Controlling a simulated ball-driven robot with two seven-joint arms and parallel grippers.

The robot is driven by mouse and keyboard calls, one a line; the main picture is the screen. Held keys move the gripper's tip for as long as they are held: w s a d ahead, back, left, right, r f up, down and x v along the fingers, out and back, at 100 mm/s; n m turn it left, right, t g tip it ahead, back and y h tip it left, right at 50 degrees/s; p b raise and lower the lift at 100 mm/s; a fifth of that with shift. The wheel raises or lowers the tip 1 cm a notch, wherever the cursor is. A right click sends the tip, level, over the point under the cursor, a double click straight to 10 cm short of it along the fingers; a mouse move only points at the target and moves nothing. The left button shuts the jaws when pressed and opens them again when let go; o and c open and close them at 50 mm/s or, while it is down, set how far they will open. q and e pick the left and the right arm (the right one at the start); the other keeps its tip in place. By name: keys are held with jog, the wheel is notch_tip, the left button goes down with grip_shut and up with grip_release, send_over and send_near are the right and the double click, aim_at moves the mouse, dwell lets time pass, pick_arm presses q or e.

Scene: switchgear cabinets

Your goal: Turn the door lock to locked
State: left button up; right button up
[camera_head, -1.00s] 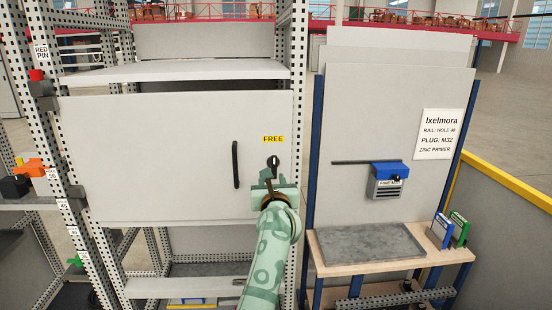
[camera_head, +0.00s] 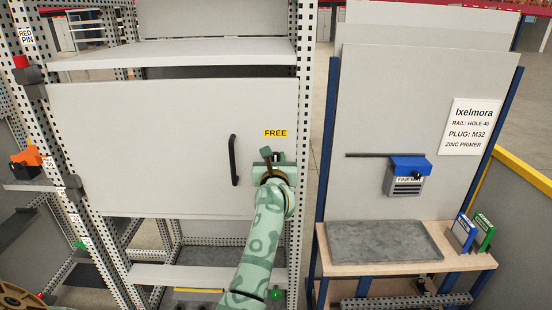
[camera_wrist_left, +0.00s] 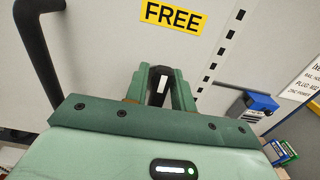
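The grey cabinet door (camera_head: 150,150) is closed, with a black bar handle (camera_head: 233,160) near its right side. A yellow FREE label (camera_head: 276,133) sits above the lock and is large in the left wrist view (camera_wrist_left: 172,16). The door lock is a black knob (camera_wrist_left: 160,84) with a white line, roughly upright in the wrist view. My left gripper (camera_head: 273,160) is at the lock and mostly hides it in the head view. Its green fingers are apart, one on each side of the knob; whether they touch it is unclear. My right gripper is not in view.
A perforated metal post (camera_head: 305,110) stands just right of the door. Further right are a panel with a blue-topped box (camera_head: 408,166) and a bench with a grey tray (camera_head: 385,243). A shelf (camera_head: 170,55) juts out above the door.

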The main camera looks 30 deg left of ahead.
pick_arm(q)
grip_shut()
jog(key=shift+w+d+m+p, duration=0.1)
jog(key=shift+d+m+p, duration=0.05)
jog(key=shift+m+p, duration=0.65)
jog(key=m+p, duration=0.1)
jog(key=m, duration=0.1)
jog(key=m+p, duration=0.1)
jog(key=shift+w+d+m+p, duration=0.15)
jog(key=shift+d+m+p, duration=0.1)
jog(key=shift+m+p, duration=0.1)
jog(key=shift+w+d+f+m+p, duration=0.15)
jog(key=shift+f+m+p, duration=0.2)
jog(key=shift+m+p, duration=1.4)
jog(key=shift+w+d+f+m+p, duration=0.1)
jog(key=shift+d+f+m+p, duration=0.15)
jog(key=shift+m+p, duration=1.55)
jog(key=shift+w+d+f+m+p, duration=0.1)
jog(key=shift+f+m+p, duration=0.45)
jog(key=shift+m, duration=2.25)
jog(key=shift+r, duration=0.1)
